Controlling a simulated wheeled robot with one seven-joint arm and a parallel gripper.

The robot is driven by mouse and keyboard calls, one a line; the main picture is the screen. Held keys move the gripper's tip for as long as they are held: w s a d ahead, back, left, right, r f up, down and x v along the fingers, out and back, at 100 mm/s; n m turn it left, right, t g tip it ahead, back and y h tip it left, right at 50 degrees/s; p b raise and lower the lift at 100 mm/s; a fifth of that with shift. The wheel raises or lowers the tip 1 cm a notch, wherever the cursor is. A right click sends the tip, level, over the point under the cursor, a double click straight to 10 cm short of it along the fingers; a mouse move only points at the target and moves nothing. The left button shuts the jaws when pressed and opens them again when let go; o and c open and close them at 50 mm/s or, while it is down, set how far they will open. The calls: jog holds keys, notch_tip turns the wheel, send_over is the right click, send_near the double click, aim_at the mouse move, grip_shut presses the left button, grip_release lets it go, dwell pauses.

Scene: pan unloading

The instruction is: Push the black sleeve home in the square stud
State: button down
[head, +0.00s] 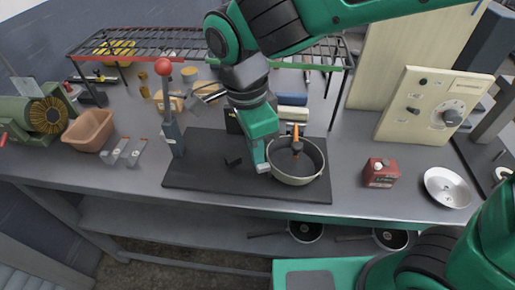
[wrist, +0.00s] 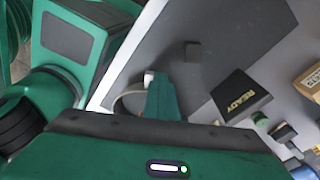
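A small black piece (head: 233,161) lies on the dark mat left of my gripper. An orange and black object (head: 296,142) stands in the pan. In the wrist view, a green finger (wrist: 166,98) hides most of the pan rim (wrist: 122,103). Whether the fingers are closed on anything is hidden.
The dark mat (head: 200,180) has bare room at left. A red-knobbed lever (head: 173,130) stands at its left edge. A wire rack (head: 150,45) spans the back.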

jog(key=shift+s+r+m, duration=0.3)
jog(key=shift+s+m, duration=0.25)
jog(key=shift+m, duration=0.35)
jog(key=s+d+r+g+y, duration=0.1)
jog(key=s+d+r, duration=0.1)
jog(key=s+d, duration=0.3)
jog(key=shift+s+r+y, duration=0.2)
jog(key=shift+s+y, duration=0.2)
jog(key=shift+s, duration=0.75)
dwell(4.2)
jog(key=shift+w+d, duration=0.4)
dwell(0.8)
